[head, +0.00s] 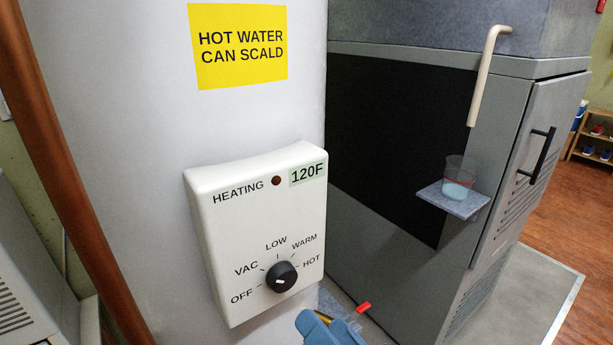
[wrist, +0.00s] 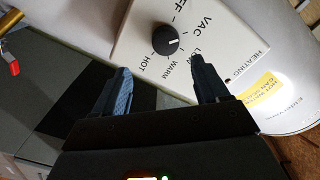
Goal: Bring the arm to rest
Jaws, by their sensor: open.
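My gripper (wrist: 160,65) is open and empty in the wrist view, with its two dark blue fingers apart. Its fingertips are near the white heater control box (wrist: 135,50); contact cannot be told. The black dial (wrist: 167,40) lies beyond the gap between the fingers. In the head view a blue part of my gripper (head: 328,328) shows at the bottom edge, just below the control box (head: 240,220). The dial (head: 281,277) there has a small white mark; its exact setting is hard to read. The rest of my arm is out of view.
The white water tank (head: 120,110) stands close behind the box. A copper pipe (head: 65,150) runs down at left. A red valve lever (head: 363,307) is beside my gripper. At right, a grey furnace (head: 520,170) has a small shelf (head: 440,205) holding a clear cup (head: 458,178).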

